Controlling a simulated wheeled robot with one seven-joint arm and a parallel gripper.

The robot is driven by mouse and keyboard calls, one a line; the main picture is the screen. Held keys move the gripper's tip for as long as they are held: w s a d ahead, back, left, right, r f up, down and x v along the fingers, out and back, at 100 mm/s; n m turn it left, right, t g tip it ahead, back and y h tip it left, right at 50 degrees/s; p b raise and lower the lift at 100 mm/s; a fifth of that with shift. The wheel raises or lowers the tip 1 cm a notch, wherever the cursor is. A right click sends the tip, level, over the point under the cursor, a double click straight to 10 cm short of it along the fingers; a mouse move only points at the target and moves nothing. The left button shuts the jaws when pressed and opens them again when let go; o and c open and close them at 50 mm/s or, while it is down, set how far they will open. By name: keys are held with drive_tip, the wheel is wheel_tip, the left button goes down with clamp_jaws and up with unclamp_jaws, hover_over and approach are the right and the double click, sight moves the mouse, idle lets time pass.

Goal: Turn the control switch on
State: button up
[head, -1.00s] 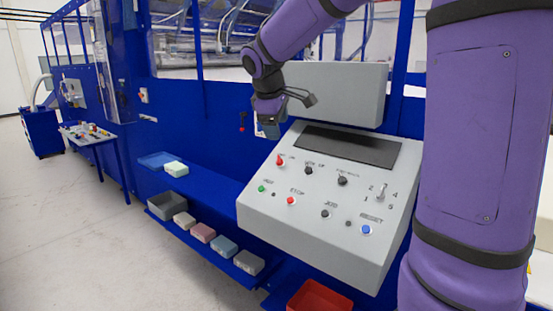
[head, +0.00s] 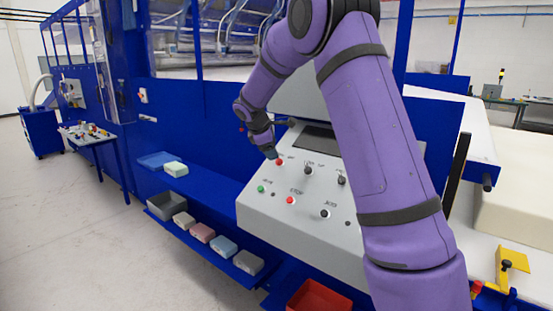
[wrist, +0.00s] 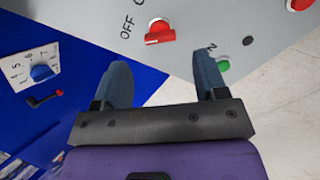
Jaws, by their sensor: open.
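The control switch is a red knob on the sloped grey panel (head: 270,212). In the head view the red knob (head: 279,162) sits at the panel's upper left. In the wrist view the red knob (wrist: 160,32) lies beside the printed word OFF, with a second label partly cut off at the top edge. My gripper (wrist: 160,62) is open and empty, its two blue-grey fingers apart, with the knob just beyond them and between their lines. In the head view my gripper (head: 272,154) is close by the knob; contact cannot be told.
A green button (wrist: 223,66) lies near the right finger, and a red button (wrist: 300,4) farther right. Black knobs (head: 308,170) stand right of the switch. A blue numbered dial (wrist: 42,72) and a lever (wrist: 45,98) are on the blue wall at left.

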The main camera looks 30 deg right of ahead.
sight(278, 161)
drive_tip(key=shift+x, duration=2.75)
drive_tip(key=c, duration=0.9)
